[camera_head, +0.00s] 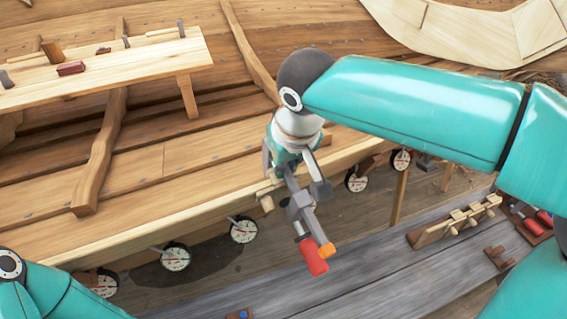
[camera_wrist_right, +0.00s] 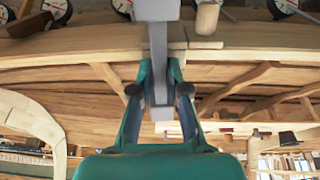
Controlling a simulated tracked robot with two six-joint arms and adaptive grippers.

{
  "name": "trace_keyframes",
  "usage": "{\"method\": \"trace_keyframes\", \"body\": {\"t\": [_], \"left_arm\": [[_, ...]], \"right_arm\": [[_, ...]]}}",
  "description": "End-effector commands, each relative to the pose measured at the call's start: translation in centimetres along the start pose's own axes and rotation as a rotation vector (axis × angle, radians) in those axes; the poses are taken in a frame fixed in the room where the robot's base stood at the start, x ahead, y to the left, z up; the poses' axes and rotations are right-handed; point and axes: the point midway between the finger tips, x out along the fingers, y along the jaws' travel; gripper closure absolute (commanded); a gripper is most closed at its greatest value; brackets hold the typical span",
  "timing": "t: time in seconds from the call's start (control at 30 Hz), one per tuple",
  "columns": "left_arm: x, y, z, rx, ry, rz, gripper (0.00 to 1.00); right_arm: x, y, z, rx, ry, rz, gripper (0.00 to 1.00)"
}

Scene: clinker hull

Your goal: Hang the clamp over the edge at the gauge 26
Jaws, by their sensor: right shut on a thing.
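My right gripper (camera_head: 291,172) is shut on the clamp (camera_head: 305,212), a grey metal bar with a red handle and an orange end that points down and outward. In the right wrist view the clamp's grey bar (camera_wrist_right: 158,55) runs up between my fingers (camera_wrist_right: 160,88) and crosses the plank edge (camera_wrist_right: 90,58). I cannot tell whether the clamp touches the edge. Round white gauges hang along the hull edge, including one left of the clamp (camera_head: 243,230) and one right of it (camera_head: 356,180). Their numbers are not legible. My left gripper is out of view.
A wooden peg (camera_head: 267,203) sits at the edge close beside my right gripper. More gauges hang to the left (camera_head: 175,257) and right (camera_head: 401,160). A wooden rack (camera_head: 455,222) and red-handled tools (camera_head: 530,226) lie on the grey bench (camera_head: 385,262). A tool plank (camera_head: 130,75) stands back left.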

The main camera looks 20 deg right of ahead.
Motion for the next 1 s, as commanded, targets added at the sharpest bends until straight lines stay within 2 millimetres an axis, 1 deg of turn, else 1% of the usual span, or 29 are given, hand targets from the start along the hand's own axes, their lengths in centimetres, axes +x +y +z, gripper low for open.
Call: {"method": "trace_keyframes", "body": {"t": [0.03, 0.17, 0.2, 0.43, 0.57, 0.67, 0.77, 1.0], "left_arm": [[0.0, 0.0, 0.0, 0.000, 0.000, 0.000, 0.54], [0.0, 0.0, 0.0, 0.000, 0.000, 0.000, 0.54], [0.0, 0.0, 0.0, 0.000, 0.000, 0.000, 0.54], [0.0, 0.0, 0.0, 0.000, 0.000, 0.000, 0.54], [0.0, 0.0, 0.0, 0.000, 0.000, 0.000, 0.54], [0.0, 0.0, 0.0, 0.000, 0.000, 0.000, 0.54], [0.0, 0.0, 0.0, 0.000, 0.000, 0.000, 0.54], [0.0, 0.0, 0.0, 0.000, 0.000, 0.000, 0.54]], "right_arm": [[0.0, 0.0, 0.1, 0.000, -0.004, 0.001, 0.81], [0.0, 0.0, 0.1, 0.000, -0.005, 0.001, 0.59], [0.0, 0.0, 0.1, 0.000, -0.005, 0.001, 0.57], [0.2, 0.0, 0.3, -0.001, -0.010, 0.002, 0.57], [-0.2, 0.0, 0.2, -0.001, -0.007, 0.001, 0.57], [-1.2, 0.0, 0.1, 0.000, -0.004, 0.001, 0.57], [-2.8, -0.1, 0.1, 0.000, -0.002, -0.001, 0.57], [-7.7, -0.1, 0.0, -0.002, -0.001, -0.001, 0.57]]}}
